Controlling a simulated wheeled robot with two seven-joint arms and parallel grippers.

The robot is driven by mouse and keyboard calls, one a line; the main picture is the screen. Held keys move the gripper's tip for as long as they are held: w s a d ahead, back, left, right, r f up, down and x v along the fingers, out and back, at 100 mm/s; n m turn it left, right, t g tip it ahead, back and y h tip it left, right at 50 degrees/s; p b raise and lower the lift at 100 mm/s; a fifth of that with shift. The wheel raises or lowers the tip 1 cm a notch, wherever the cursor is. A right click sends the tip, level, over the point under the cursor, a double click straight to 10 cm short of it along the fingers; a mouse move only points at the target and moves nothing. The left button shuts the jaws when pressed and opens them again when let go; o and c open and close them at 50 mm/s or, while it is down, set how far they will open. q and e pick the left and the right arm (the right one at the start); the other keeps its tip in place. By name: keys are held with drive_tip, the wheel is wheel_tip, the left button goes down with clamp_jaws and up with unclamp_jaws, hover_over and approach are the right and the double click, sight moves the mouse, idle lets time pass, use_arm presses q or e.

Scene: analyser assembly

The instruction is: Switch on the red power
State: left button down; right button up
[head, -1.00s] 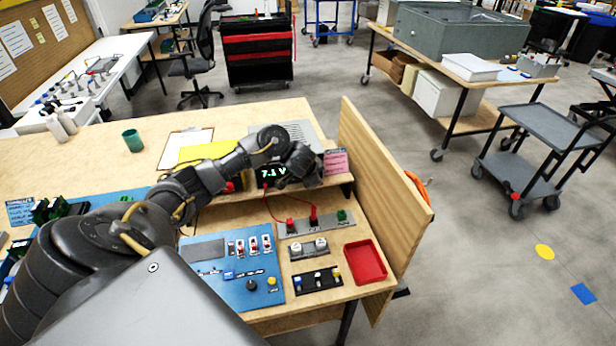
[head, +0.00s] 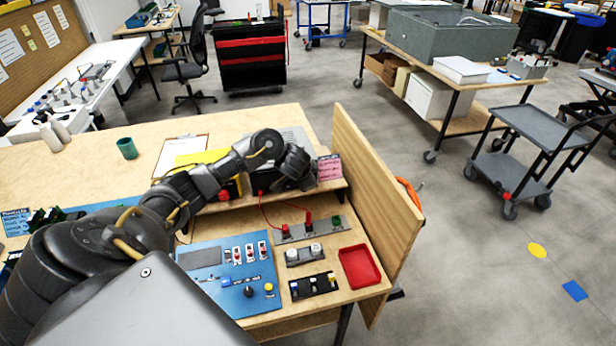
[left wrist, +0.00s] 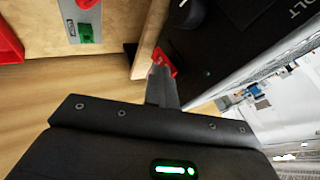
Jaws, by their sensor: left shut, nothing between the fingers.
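The black meter box (head: 262,183) stands on the raised shelf in the head view, largely behind my left arm. It also shows in the left wrist view (left wrist: 225,40), with white lettering ending in "OLT". A red switch (left wrist: 167,62) sits on its face there. My left gripper (left wrist: 158,72) is shut and empty, its fingertips right at the red switch and partly covering it; I cannot tell whether they touch. In the head view my left gripper (head: 297,170) is in front of the meter, its fingertips hidden. My right gripper is not in view.
Below the shelf are a strip with red and green terminals (head: 309,231), a red tray (head: 360,267) and a blue panel (head: 205,285) with switches and knobs. A wooden side board (head: 375,190) bounds the bench's right side. A pink label (head: 329,167) stands beside the gripper.

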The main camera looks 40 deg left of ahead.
use_arm(q)
drive_tip(key=d+p+v, duration=0.1)
drive_tip(key=p+v, duration=0.8)
drive_tip(key=v, duration=0.3)
drive_tip(key=shift+s+d+p, duration=0.4)
drive_tip(key=shift+d, duration=0.1)
drive_tip(key=shift+w+f, duration=0.1)
drive_tip(key=shift+f, duration=0.05)
